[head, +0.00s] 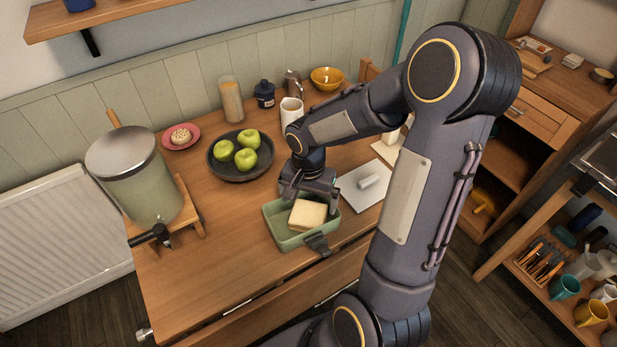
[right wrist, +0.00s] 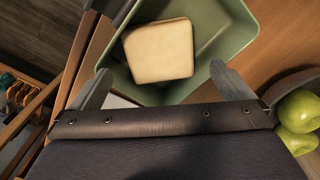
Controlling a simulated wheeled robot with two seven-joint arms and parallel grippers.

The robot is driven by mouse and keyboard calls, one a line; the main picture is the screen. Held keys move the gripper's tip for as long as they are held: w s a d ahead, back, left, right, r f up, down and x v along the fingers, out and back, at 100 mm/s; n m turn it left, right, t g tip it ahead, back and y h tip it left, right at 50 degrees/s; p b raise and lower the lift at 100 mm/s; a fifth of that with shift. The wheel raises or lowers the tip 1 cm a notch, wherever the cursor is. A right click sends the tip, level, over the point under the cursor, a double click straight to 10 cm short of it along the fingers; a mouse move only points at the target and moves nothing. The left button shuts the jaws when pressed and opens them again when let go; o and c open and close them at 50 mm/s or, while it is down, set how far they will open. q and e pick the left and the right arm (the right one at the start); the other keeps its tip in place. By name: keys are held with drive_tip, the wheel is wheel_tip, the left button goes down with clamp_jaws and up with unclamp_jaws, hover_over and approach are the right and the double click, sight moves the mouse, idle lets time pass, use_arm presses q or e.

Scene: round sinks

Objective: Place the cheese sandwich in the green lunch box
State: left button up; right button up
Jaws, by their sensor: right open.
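The cheese sandwich (head: 308,214) is a pale square sandwich lying inside the green lunch box (head: 276,232) on the wooden table. In the right wrist view the sandwich (right wrist: 160,51) rests in the box (right wrist: 232,32), near one end, with bare floor of the box beside it. My right gripper (head: 312,196) is above the rear part of the box. In the right wrist view its fingers (right wrist: 157,88) are spread wide with nothing between them, and the sandwich lies beyond the fingertips. My left gripper is not in view.
A dark bowl of green apples (head: 240,155) stands behind and left of the box. A large lidded container (head: 135,180) on a wooden stand is at the left. A white board (head: 362,186) lies right of the box.

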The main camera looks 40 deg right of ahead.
sight(309, 213)
wheel_tip(309, 213, up, 12)
drive_tip(key=s+a+r+n+t+y, duration=0.3)
drive_tip(key=s+a+n+t, duration=0.2)
drive_tip(key=s+a+n, duration=0.4)
drive_tip(key=shift+s+a+n+t+y, duration=0.35)
drive_tip(key=shift+s+a, duration=0.3)
drive_tip(key=shift+s, duration=1.5)
